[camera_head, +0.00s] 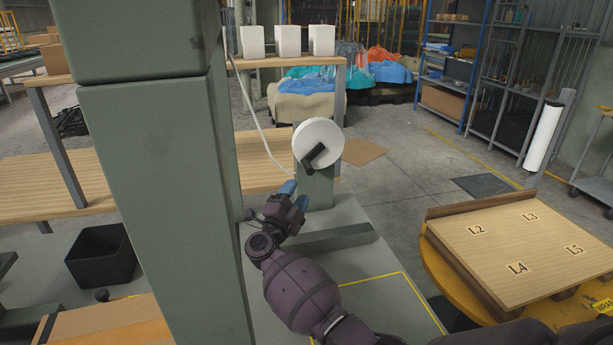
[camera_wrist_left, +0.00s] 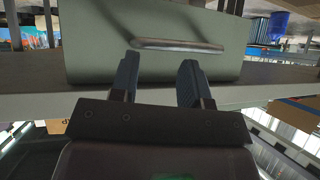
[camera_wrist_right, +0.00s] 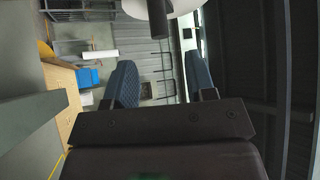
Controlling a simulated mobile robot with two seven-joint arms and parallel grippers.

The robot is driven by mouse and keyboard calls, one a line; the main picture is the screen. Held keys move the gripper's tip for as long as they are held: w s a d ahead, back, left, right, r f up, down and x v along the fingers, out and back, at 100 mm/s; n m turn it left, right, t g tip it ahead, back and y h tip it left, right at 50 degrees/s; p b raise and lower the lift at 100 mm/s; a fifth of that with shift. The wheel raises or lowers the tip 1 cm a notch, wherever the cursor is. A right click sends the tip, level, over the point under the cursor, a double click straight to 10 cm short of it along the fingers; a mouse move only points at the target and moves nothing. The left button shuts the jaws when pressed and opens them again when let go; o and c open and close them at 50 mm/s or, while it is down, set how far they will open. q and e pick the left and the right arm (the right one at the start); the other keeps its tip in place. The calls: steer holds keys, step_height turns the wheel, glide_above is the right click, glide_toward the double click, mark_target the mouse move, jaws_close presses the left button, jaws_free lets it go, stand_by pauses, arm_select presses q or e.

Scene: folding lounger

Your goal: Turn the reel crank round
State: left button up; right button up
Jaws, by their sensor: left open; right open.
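The white reel (camera_head: 325,133) stands on a short green post (camera_head: 318,190) in the head view. Its dark crank (camera_head: 314,155) sits on the front face, angled from lower left to upper right. My right gripper (camera_head: 295,195) is open and empty, just below and left of the crank, apart from it. In the right wrist view the crank's dark grip (camera_wrist_right: 157,18) shows at the top, beyond and between the open fingers (camera_wrist_right: 160,78). The reel's edge (camera_wrist_right: 185,6) is cut off there. My left gripper (camera_wrist_left: 157,72) is open and empty in its wrist view, and out of the head view.
A large green column (camera_head: 150,190) blocks the left of the head view. A wooden board (camera_head: 500,240) with labels lies on a yellow round table at right. A green panel with a metal bar (camera_wrist_left: 180,46) is in front of my left gripper.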

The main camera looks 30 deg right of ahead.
steer(key=x, duration=0.6)
steer(key=shift+w+d, duration=0.2)
steer(key=shift+d, duration=0.1)
jaws_close()
